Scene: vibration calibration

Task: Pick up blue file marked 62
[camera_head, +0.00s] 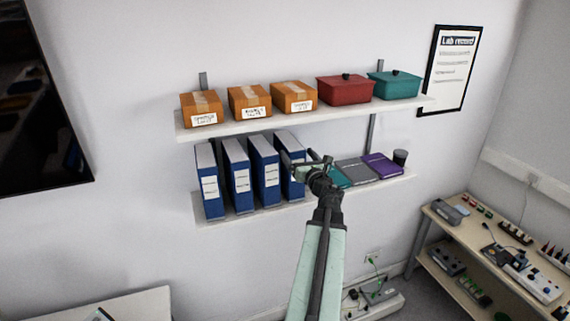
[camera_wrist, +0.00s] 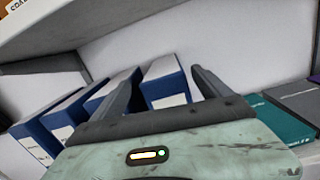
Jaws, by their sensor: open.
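Several blue files (camera_head: 237,178) with white labels stand upright in a row on the lower wall shelf. The labels are too small to read, so I cannot tell which is marked 62. My gripper (camera_head: 303,162) is open in front of the rightmost blue file (camera_head: 290,178) and hides part of it. In the wrist view that file (camera_wrist: 165,84) shows between my two open fingers (camera_wrist: 161,78). I cannot tell whether the fingers reach past its sides. Other blue files (camera_wrist: 68,118) show to the left of the left finger.
The upper shelf (camera_head: 235,127) above holds boxes and lidded bins.

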